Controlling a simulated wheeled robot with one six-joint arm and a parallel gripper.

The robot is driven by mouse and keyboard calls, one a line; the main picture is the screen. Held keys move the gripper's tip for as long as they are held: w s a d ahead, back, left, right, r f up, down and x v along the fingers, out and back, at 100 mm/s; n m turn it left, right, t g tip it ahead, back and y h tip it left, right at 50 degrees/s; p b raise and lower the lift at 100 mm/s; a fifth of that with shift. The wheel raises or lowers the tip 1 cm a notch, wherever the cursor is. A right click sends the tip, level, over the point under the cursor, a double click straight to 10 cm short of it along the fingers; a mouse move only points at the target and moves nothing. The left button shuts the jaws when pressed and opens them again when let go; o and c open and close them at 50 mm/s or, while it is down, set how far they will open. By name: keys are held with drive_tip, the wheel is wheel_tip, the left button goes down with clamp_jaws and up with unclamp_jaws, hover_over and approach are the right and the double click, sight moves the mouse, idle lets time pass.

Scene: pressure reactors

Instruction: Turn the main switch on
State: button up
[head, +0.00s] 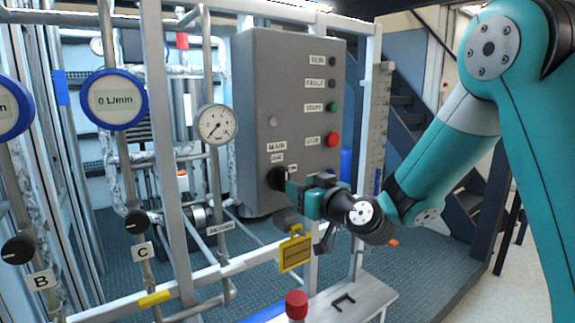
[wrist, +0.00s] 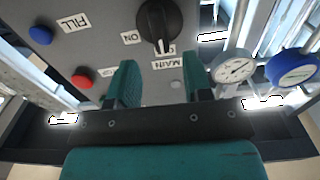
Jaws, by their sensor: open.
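The main switch is a black rotary knob (head: 277,178) low on the grey control box (head: 290,75), under the MAIN label. In the wrist view the knob (wrist: 160,22) is at the top, beyond my fingertips. Its white mark points toward a partly covered label by MAIN, away from the ON label (wrist: 131,37) at its side. My gripper (head: 288,188) is close to the knob in the head view and partly overlaps it. In the wrist view my gripper (wrist: 160,72) has its fingers apart, with nothing seen between them. Whether a finger touches the knob is unclear.
The box also has a red button (head: 333,139) and a green START button (head: 334,107). A pressure gauge (head: 217,124) and pipes stand to its left. A yellow tag (head: 296,253) hangs on the rail below my gripper. A red-capped item (head: 297,305) stands at the front.

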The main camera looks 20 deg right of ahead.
sight(286, 178)
drive_tip(key=p+x, duration=0.2)
drive_tip(key=x, duration=0.2)
drive_tip(key=shift+w+a+r, duration=0.1)
drive_tip(key=shift+w+r, duration=0.1)
drive_tip(key=shift+w, duration=0.05)
drive_tip(key=shift+w+a+f+p, duration=0.15)
drive_tip(key=shift+w+f+p, duration=0.1)
drive_tip(key=shift+w+p, duration=0.3)
clamp_jaws()
